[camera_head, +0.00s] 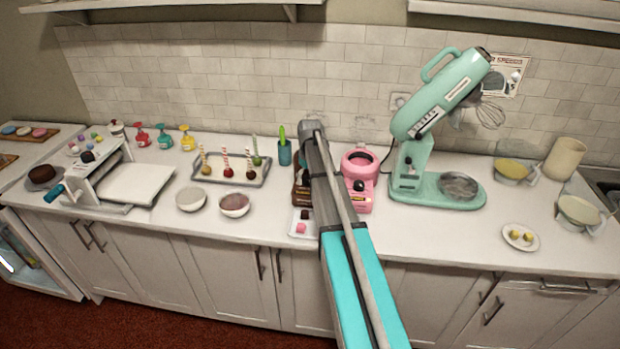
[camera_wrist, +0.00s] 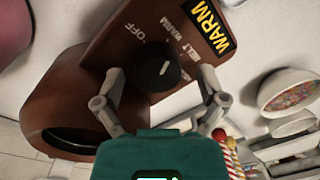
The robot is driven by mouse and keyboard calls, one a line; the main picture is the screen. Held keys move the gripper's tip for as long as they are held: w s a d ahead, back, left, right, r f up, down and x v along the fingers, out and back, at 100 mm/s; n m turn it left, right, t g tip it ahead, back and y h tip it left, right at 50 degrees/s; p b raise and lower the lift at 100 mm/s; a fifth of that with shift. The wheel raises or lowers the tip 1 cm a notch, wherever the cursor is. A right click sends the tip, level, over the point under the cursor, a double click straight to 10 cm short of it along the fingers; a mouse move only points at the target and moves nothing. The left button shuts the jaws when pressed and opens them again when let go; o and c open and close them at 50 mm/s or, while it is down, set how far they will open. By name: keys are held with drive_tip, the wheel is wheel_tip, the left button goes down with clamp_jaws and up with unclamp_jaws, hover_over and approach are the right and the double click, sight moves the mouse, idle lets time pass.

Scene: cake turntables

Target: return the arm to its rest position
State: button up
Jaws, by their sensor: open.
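In the wrist view my gripper (camera_wrist: 161,76) is open, with one finger on each side of a black knob (camera_wrist: 155,70). I cannot tell whether the fingers touch the knob. The knob is on the sloped panel of a brown melter (camera_wrist: 110,45) marked OFF, MELT and WARM. In the head view my arm (camera_head: 345,225) reaches forward over the counter and covers much of the brown melter (camera_head: 300,191). My fingers are hidden there.
A pink melter (camera_head: 358,168) stands close to the arm's right, with a mint stand mixer (camera_head: 412,165) beyond. Left are a tray of cake pops (camera_head: 215,178), two bowls and a blue cup (camera_head: 285,153). A small white tray (camera_head: 297,231) lies in front. Shelves hang above.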

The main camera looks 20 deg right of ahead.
drive_tip(key=shift+r, duration=0.1)
idle(0.4)
drive_tip(key=shift+s+a+r+m+g+p, duration=0.15)
drive_tip(key=shift+s+r+m+p, duration=0.05)
drive_tip(key=shift+r+m+p, duration=0.3)
drive_tip(key=shift+s+a+r+m+g+p, duration=0.15)
drive_tip(key=shift+r+m+p, duration=0.25)
drive_tip(key=shift+m, duration=0.5)
drive_tip(key=s+a, duration=0.7)
drive_tip(key=a, duration=0.1)
drive_tip(key=s+a+f+b, duration=0.1)
drive_tip(key=s+a, duration=0.3)
drive_tip(key=shift+s+a, duration=0.15)
drive_tip(key=shift+s, duration=0.2)
drive_tip(key=s+a+f, duration=0.1)
drive_tip(key=s+a, duration=0.8)
drive_tip(key=s, duration=0.4)
drive_tip(key=shift+s+a+m+t+h+b, duration=0.2)
drive_tip(key=shift+m+t+h+b, duration=0.1)
drive_tip(key=shift+t+h+b, duration=0.1)
